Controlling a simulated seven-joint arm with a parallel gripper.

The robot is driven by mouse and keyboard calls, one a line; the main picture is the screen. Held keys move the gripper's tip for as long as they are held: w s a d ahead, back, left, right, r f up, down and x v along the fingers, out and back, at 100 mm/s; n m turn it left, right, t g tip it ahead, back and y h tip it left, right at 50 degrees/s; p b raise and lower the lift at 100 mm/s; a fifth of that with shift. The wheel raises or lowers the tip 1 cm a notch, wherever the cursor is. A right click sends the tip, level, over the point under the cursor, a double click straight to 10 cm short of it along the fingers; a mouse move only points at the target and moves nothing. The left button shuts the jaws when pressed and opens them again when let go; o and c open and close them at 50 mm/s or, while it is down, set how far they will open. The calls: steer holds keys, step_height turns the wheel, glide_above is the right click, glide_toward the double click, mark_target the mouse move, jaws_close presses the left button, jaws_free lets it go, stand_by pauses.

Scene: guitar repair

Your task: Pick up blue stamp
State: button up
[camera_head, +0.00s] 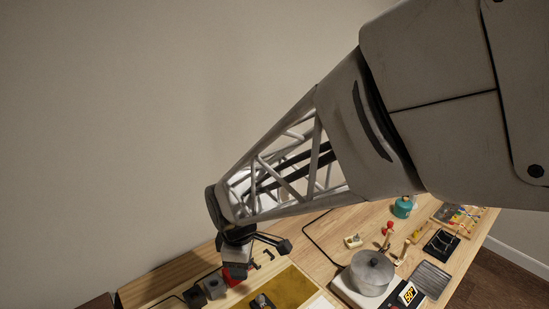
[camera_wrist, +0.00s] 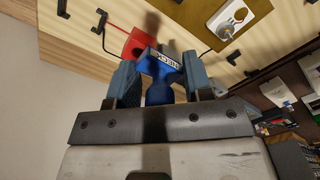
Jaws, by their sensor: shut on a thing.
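The blue stamp (camera_wrist: 158,92) is between the two fingers of my gripper (camera_wrist: 160,70) in the wrist view. Its narrow blue handle points toward the palm, and its wider head, with a pale lettered label, faces away from it. Both fingers close on its sides. In the head view my gripper (camera_head: 237,270) is low over the left part of the table, and I cannot make out the stamp there. I cannot tell how far the stamp is above the table.
A red block-like thing (camera_wrist: 136,43) lies just beyond the stamp. A yellow-brown mat (camera_head: 290,289) lies right of my gripper. Dark blocks (camera_head: 213,287) stand to its left. A metal pot (camera_head: 372,270) on a scale-like base, a green canister (camera_head: 403,206) and small tools are farther right.

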steer(key=shift+s+d, duration=0.65)
steer(key=shift+d, duration=0.05)
stand_by(0.4)
